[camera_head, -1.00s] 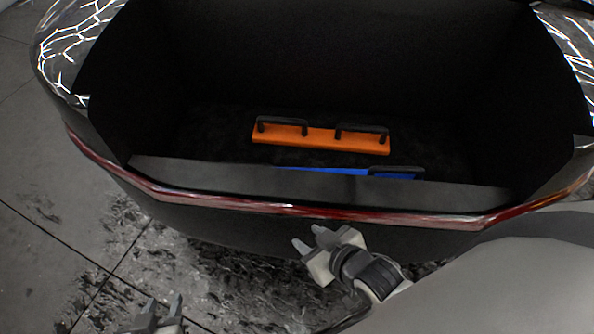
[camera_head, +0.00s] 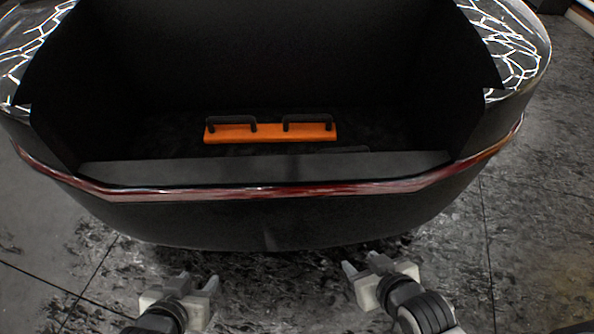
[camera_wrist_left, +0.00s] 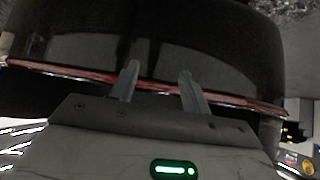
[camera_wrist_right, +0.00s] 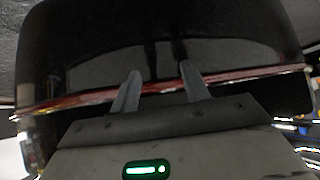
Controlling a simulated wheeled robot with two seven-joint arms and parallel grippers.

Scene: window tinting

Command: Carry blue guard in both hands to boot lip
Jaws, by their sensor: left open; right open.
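The blue guard's blue face does not show in any current view. A faint dark bar just behind the boot lip (camera_head: 265,170) may be its handle, but I cannot tell. The boot lip is a wide dark sill above a red light strip. My left gripper (camera_head: 198,283) is open and empty, in front of the bumper and below the lip at left. My right gripper (camera_head: 362,264) is open and empty, likewise outside at right. Open fingers also show in the left wrist view (camera_wrist_left: 158,74) and right wrist view (camera_wrist_right: 160,74), facing the car's rear.
An orange guard (camera_head: 270,133) with two black handles lies on the dark boot floor behind the lip. The boot side walls rise at left and right. The red light strip (camera_head: 270,192) and bumper curve around the front. Speckled floor is clear right of the car.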

